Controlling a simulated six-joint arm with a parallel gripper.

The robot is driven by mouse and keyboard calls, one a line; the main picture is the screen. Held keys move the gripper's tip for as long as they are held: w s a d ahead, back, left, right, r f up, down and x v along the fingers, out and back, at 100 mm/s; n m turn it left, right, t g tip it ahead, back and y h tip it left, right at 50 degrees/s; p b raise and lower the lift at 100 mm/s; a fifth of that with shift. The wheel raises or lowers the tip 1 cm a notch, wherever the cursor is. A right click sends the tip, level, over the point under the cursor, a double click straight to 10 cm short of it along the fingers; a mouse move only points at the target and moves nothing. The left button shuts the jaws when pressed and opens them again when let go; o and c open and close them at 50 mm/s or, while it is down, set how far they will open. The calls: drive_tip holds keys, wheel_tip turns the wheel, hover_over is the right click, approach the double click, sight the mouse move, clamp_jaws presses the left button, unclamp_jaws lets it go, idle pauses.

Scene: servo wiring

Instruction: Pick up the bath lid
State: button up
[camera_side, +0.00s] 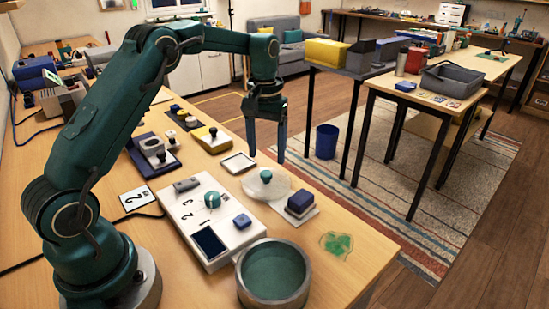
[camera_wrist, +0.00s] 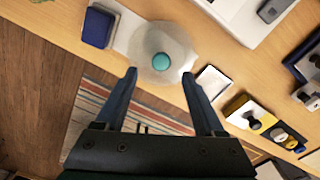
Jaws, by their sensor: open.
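My gripper (camera_side: 266,157) is open and empty above the lid, pointing down. In the wrist view its fingertips (camera_wrist: 159,75) lie either side of the knob's position, apart from it. The round grey bath (camera_side: 243,281), with green liquid inside, stands uncovered at the table's front.
A white control panel (camera_side: 180,221) with a teal dial is left of the lid. A blue block on a white plate (camera_side: 300,207) is to its right. A white-framed tile (camera_side: 238,163) lies behind it. A green patch (camera_side: 337,243) marks the right table edge.

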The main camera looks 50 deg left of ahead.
sight(266, 173)
drive_tip(key=shift+f, duration=2.6)
clamp_jaws()
